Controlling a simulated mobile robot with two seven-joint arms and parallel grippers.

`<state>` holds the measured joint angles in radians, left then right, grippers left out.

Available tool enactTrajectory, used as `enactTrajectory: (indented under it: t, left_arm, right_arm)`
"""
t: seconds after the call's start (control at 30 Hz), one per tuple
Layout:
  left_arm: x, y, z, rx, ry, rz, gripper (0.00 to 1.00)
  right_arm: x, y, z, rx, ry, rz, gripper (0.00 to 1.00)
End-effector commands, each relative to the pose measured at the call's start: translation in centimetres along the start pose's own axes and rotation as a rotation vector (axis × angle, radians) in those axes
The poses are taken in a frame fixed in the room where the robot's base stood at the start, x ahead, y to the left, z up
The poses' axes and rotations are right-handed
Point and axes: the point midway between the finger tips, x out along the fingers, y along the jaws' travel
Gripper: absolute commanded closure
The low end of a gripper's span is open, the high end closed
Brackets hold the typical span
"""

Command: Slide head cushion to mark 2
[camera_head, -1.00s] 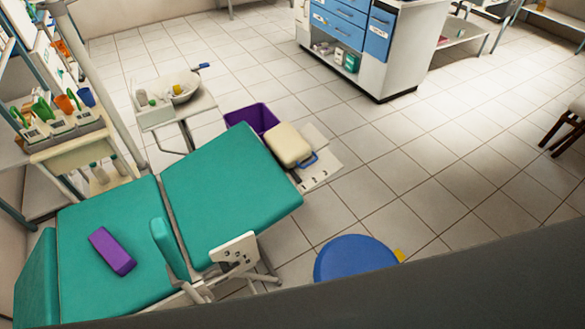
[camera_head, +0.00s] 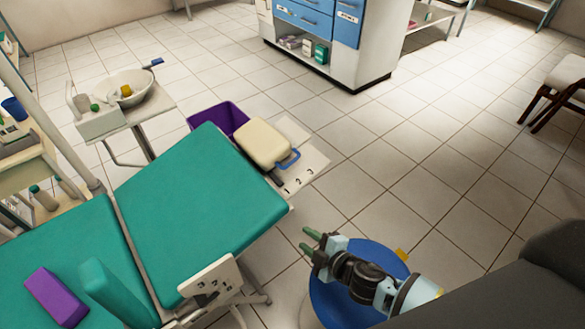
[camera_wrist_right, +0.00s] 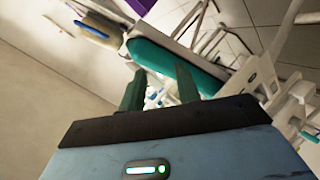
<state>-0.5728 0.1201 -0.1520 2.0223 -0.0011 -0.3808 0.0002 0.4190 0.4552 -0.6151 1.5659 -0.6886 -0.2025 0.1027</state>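The cream head cushion (camera_head: 263,142) with a blue handle (camera_head: 289,158) sits at the far end of the green dental chair (camera_head: 195,200). Beside it is a white plate (camera_head: 312,160) marked 1, 2 and 3; a dark bar under the cushion ends near mark 1. My right gripper (camera_head: 309,241) is open and empty, above the blue stool and apart from the handle, on its near side. In the right wrist view its two green fingers (camera_wrist_right: 158,85) are spread, and the cushion (camera_wrist_right: 92,33) appears beyond them at upper left. My left gripper is out of view.
The blue stool (camera_head: 335,308) stands below my right arm. A purple bin (camera_head: 216,118) is behind the cushion, and a tray stand with a bowl (camera_head: 128,88) is at left. A purple block (camera_head: 55,297) lies on the chair seat. Floor right of the plate is clear.

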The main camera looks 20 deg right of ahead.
Motion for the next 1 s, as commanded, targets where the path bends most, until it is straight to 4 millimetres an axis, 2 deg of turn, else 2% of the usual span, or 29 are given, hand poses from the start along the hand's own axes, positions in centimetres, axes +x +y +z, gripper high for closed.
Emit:
enactTrajectory:
  t: [0.03,0.2,0.33,0.5,0.7,0.87,1.0]
  left_arm:
    - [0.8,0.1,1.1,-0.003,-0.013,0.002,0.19]
    - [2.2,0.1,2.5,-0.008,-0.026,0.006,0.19]
    - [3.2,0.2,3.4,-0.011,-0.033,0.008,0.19]
    - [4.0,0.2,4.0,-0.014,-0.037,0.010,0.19]
    - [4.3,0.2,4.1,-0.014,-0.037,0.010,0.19]
    - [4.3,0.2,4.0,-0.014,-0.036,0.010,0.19]
    - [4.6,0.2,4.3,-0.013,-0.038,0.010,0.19]
  right_arm:
    - [1.7,0.6,1.1,-0.081,0.012,0.011,0.67]
    - [6.0,4.9,3.0,-0.347,0.046,0.062,0.67]
    - [8.5,8.6,4.5,-0.540,0.053,0.099,0.67]
    - [10.4,12.7,6.0,-0.724,0.044,0.134,0.67]
    - [11.1,14.8,6.6,-0.804,0.037,0.149,0.67]
    - [11.1,14.9,6.5,-0.806,0.036,0.151,0.67]
    - [12.1,15.0,6.4,-0.805,0.036,0.153,0.67]
